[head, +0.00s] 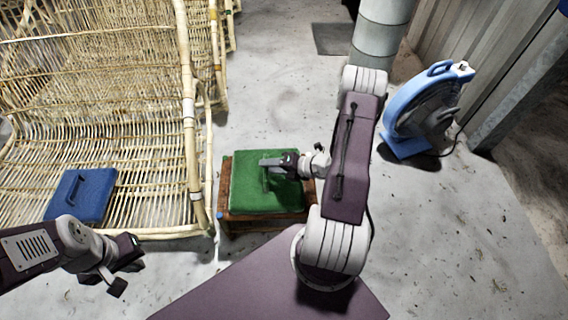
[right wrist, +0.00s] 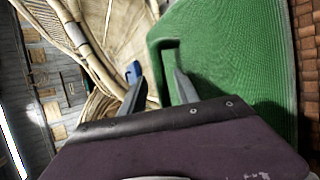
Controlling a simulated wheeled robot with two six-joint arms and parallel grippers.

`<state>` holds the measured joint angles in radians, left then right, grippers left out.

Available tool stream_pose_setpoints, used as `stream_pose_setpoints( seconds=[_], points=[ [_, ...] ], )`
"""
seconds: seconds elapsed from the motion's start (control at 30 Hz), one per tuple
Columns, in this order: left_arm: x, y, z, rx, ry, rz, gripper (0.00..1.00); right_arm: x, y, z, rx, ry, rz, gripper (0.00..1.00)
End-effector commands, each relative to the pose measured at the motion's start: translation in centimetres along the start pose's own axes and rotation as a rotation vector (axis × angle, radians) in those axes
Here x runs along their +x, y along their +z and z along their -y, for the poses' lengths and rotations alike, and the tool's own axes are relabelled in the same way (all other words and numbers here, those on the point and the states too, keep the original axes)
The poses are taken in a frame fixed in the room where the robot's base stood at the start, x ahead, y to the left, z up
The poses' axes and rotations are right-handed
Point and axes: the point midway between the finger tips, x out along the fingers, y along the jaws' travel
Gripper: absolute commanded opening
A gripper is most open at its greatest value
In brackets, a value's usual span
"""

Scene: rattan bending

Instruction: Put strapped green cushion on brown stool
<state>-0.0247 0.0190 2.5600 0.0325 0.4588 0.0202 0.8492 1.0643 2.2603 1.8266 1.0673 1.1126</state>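The green cushion (head: 250,195) lies on top of the brown stool (head: 262,225), covering most of its top. Its green strap (head: 265,178) stands up as a loop. My right gripper (head: 268,163) is over the cushion at the strap. In the right wrist view its two fingers (right wrist: 160,92) are apart, with the strap's end (right wrist: 168,62) between or just ahead of them; contact is unclear. The cushion (right wrist: 235,60) fills the right of that view. My left gripper (head: 121,268) is at the lower left with its fingers apart, empty, away from the stool.
A rattan seat (head: 95,120) stands left of the stool, with a blue cushion (head: 85,194) on it. A blue fan (head: 405,110) stands on the floor at the right. The concrete floor (head: 465,230) at the lower right is clear.

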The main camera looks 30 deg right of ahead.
Motion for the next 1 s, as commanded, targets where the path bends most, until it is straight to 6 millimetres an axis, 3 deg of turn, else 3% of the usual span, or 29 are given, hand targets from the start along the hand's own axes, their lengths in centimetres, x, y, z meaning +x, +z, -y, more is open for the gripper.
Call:
stream_pose_setpoints(
  seconds=[0.03,0.3,0.47,0.67,0.77,0.87,0.9,1.0],
  points=[
    [-1.4,-0.1,0.0,0.000,0.000,0.000,0.00,-1.6,0.3,-0.6,0.005,-0.001,0.006,0.38],
    [-4.4,-0.5,-0.1,0.000,0.000,0.000,0.00,-7.8,0.2,-0.5,0.002,0.000,0.005,0.38],
    [-5.0,-0.5,-0.1,0.000,0.000,0.000,0.00,-9.5,0.1,-0.2,0.002,0.001,0.002,0.38],
    [-5.0,-0.5,-0.1,0.000,0.000,0.000,0.00,-9.5,-0.3,-0.6,-0.044,0.002,-0.028,0.38],
    [-5.0,-0.5,-0.1,0.000,0.000,0.000,0.00,-8.9,-2.9,-3.6,-0.332,0.020,-0.208,0.38],
    [-5.0,-0.5,-0.1,0.000,0.000,0.000,0.00,-9.2,-8.0,-7.4,-0.918,0.095,-0.542,0.38],
    [-5.0,-0.5,-0.1,0.000,0.000,0.000,0.00,-10.0,-9.9,-8.4,-1.200,0.151,-0.691,0.38],
    [-5.0,-0.5,-0.1,0.000,0.000,0.000,0.00,-12.2,-12.4,-9.6,-1.929,0.348,-1.037,0.38]
  ],
)
